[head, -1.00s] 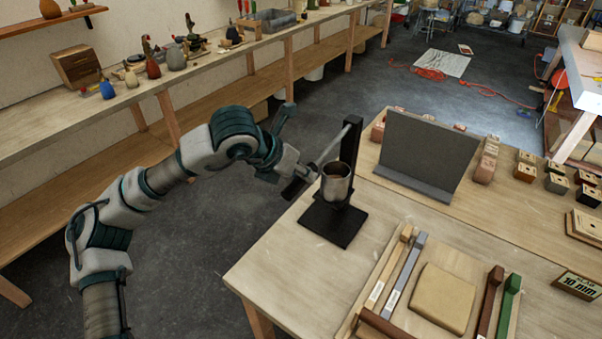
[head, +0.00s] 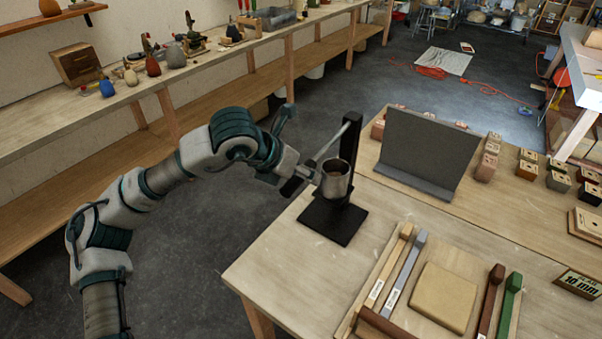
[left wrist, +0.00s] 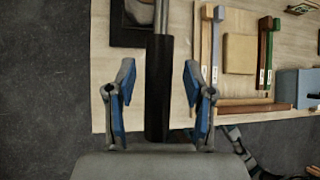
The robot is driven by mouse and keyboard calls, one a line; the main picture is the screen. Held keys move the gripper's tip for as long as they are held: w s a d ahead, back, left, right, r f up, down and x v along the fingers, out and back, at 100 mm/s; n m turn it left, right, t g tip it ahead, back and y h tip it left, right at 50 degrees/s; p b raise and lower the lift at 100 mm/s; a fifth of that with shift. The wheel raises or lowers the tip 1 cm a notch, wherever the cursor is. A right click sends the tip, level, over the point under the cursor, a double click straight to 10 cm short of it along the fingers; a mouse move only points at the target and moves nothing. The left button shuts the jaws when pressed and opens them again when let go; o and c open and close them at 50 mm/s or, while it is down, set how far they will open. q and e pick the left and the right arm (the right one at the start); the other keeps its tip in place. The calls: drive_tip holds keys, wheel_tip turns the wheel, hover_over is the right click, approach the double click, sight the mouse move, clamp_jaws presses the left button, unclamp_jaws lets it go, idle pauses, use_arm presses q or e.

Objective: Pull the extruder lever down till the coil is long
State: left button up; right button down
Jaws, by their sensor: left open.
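The extruder stands at the table's left corner in the head view, with a black post and base (head: 332,219) and a metal cylinder (head: 336,181) holding something brown. Its lever (head: 331,147) is a silver rod slanting down to the left from the post top. The lever's black handle (left wrist: 159,88) lies between the two blue-padded fingers of my left gripper (left wrist: 159,95) in the left wrist view. The fingers are open, with a gap on both sides of the handle. In the head view my left gripper (head: 298,180) is small and partly hidden. No coil can be made out.
A grey panel (head: 428,150) stands behind the extruder. A tray with coloured bars and a tan slab (head: 443,297) lies to the right. Small blocks (head: 527,165) line the far right. Open floor lies left of the table, before a long shelf bench (head: 150,92).

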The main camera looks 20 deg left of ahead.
use_arm(q)
drive_tip(key=v, duration=1.1)
drive_tip(key=shift+a+r, duration=0.2)
drive_tip(key=shift+r, duration=0.1)
drive_tip(key=shift+s, duration=0.15)
